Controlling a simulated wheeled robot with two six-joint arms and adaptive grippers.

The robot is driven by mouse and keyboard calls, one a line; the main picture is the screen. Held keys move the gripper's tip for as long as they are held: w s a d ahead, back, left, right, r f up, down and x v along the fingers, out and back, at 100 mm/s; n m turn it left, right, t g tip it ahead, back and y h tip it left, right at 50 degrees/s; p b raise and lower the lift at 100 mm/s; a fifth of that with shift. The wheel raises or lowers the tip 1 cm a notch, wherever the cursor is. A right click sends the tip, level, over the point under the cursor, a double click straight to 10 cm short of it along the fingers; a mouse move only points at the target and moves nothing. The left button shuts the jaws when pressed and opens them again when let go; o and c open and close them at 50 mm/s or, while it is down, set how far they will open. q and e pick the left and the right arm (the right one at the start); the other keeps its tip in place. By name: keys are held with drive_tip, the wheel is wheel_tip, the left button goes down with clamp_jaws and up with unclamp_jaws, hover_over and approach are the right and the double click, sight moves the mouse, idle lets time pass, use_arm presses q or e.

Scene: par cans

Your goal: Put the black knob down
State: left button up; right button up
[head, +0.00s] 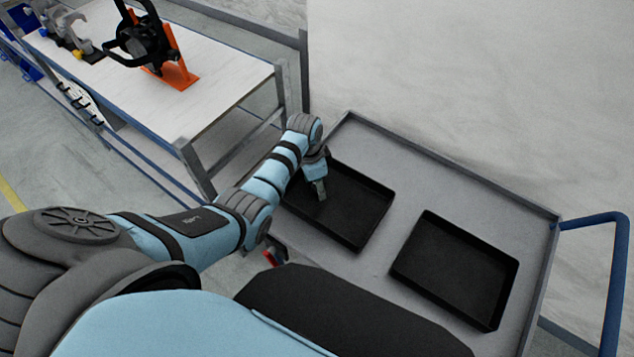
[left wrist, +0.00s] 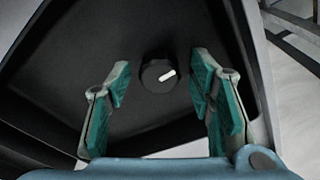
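The black knob (left wrist: 158,76) is round with a white pointer mark. In the left wrist view it is on the dark floor of the left black tray (head: 372,222), between my left gripper's fingers. My left gripper (head: 320,190) reaches down into that tray. Its green-padded fingers are spread, with a gap between each pad and the knob. In the head view I cannot make out the knob. My right gripper is not in view.
The trays stand on a grey cart (head: 395,150) with a raised rim and a blue handle (head: 617,270). A second black tray (head: 455,268) is on the right and looks empty. A white-topped workbench (head: 215,75) with an orange stand (head: 175,72) is at the upper left.

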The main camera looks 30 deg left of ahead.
sight(312, 187)
use_arm(q)
drive_tip(key=shift+r, duration=0.15)
drive_tip(key=shift+r, duration=0.3)
wheel_tip(312, 187, up, 12)
drive_tip(key=s+p, duration=0.1)
drive_tip(key=p, duration=0.1)
drive_tip(key=shift+a+f, duration=0.25)
drive_tip(key=shift+a, duration=0.2)
drive_tip(key=shift+s+f, duration=0.1)
